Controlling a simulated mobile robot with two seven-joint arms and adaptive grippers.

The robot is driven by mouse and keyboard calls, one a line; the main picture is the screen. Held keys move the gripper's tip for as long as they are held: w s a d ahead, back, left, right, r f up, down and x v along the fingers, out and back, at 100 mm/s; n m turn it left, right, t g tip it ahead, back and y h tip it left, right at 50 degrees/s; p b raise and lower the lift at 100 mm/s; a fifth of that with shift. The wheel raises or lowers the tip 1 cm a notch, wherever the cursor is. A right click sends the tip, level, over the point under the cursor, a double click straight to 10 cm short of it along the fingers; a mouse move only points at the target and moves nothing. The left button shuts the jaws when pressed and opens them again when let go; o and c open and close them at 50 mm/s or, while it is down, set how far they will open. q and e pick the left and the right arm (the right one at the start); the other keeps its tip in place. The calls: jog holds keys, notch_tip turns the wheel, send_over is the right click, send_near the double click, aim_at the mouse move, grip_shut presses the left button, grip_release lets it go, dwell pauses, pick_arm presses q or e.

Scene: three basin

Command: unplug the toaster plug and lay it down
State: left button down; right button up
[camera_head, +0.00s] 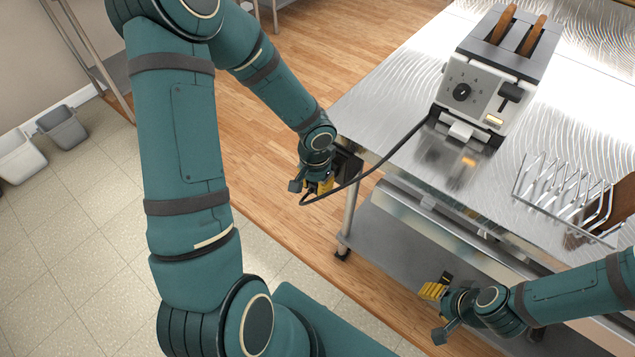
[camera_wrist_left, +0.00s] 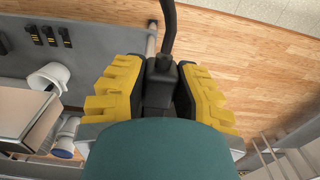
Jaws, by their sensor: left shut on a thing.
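The toaster (camera_head: 490,85) stands on the steel table, with brown slices in its slots. Its black cord (camera_head: 388,158) runs over the table's edge and loops down to my left gripper (camera_head: 322,187). In the left wrist view, the yellow fingers of this gripper (camera_wrist_left: 160,95) are shut on the black plug (camera_wrist_left: 163,78), with the cord leading away from it. No socket shows against the plug there. A dark box (camera_head: 347,164) is close beside the gripper at the table's corner; whether they touch is unclear. My right gripper (camera_head: 437,290) is low in front of the table, its opening unclear.
The steel table (camera_head: 400,100) has bare room left of the toaster. A wire toast rack (camera_head: 560,190) stands at its right front. A lower shelf (camera_head: 390,240) lies beneath. Grey and white bins (camera_head: 62,127) stand far left on the tiled floor.

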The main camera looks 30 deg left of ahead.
pick_arm(q)
jog(key=shift+s, duration=0.25)
dwell(0.3)
jog(key=shift+s+a+b, duration=0.1)
jog(key=shift+s+b, duration=0.35)
jog(key=shift+s, duration=0.2)
